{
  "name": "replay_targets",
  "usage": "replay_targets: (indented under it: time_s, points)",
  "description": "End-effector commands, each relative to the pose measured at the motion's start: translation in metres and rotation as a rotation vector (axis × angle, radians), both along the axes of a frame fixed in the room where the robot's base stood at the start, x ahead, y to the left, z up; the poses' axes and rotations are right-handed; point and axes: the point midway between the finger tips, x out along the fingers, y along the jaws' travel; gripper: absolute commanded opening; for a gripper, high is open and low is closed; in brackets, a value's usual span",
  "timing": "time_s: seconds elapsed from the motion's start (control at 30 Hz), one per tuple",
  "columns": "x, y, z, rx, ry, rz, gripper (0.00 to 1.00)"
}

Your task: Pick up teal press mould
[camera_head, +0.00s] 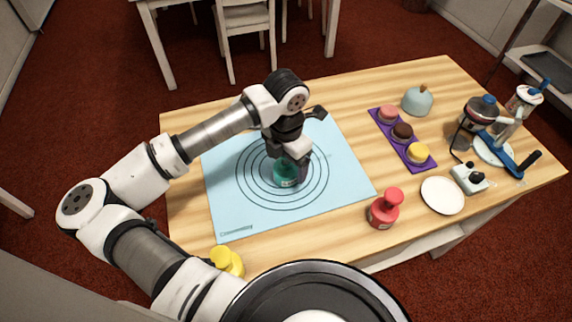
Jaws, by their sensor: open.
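The teal press mould (284,176) stands on the light blue mat (228,212), near the middle of the mat's printed rings. My gripper (291,170) is right over it, pointing down, and is open. The fingers look to be beside the mould's upper part, and they hide some of it. I cannot tell whether they touch it.
A red press mould (383,210) stands right of the mat, and a yellow one (227,261) near the front edge, beside my arm. A purple tray (376,124) with small cakes, a pale blue domed thing (417,100), a white plate (442,195) and stands fill the right side.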

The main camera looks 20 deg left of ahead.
Motion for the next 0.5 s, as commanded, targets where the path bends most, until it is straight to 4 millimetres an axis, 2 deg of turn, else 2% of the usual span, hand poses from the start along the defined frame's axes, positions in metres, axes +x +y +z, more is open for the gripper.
replay_targets:
  time_s: [0.27, 0.5]
  points:
    - [0.0000, 0.0002, -0.0055, 0.001, -0.001, 0.000, 0.84]
    - [-0.0001, 0.0002, -0.0053, 0.001, 0.000, 0.000, 0.55]
